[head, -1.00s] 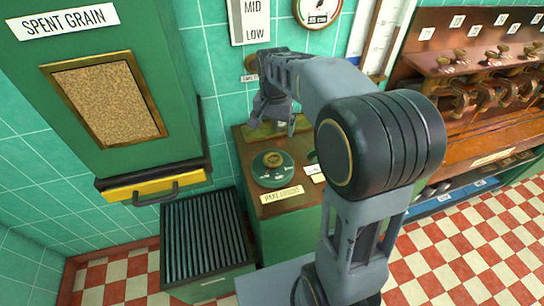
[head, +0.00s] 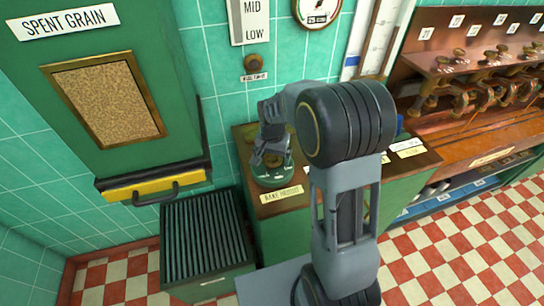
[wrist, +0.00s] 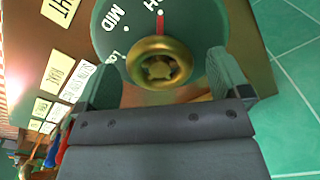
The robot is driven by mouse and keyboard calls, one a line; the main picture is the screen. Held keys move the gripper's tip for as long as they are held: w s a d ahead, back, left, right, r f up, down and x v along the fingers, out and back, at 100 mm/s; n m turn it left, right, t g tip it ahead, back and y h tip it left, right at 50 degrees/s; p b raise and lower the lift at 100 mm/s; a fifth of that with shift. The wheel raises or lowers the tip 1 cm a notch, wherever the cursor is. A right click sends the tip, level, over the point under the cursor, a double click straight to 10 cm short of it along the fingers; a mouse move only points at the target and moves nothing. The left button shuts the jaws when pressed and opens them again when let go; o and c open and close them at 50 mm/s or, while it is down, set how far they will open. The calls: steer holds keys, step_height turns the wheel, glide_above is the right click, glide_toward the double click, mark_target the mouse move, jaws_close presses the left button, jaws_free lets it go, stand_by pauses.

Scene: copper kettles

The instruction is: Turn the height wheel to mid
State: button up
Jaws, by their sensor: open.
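The height wheel (wrist: 118,25) is a green dial with a brass knob (wrist: 163,64) at its centre. It also shows partly in the head view (head: 272,180), on the wooden cabinet top behind a "RAKE HEIGHT" label (head: 283,194). In the wrist view a red pointer (wrist: 162,24) points up at a word ending in H, likely HIGH. MID (wrist: 117,17) and LOW stand to its left. My gripper (head: 270,157) is over the dial, open, with one finger on each side of the knob and a gap visible. In the head view my gripper hides part of the dial.
A wall sign (head: 250,22) reads MID and LOW, above a small brass knob (head: 254,64). The green spent grain box (head: 115,160) and a dark slatted bin (head: 206,236) stand left. More labels (head: 408,143) lie on the cabinet's right side.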

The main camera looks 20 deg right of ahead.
steer(key=shift+f, duration=0.1)
steer(key=c, duration=0.9)
steer(key=shift+n, duration=0.4)
steer(key=n, duration=0.4)
steer(key=shift+n, duration=0.3)
steer(key=n, duration=0.4)
steer(key=shift+b, duration=0.35)
steer(key=shift+n, duration=0.3)
steer(key=o, duration=0.9)
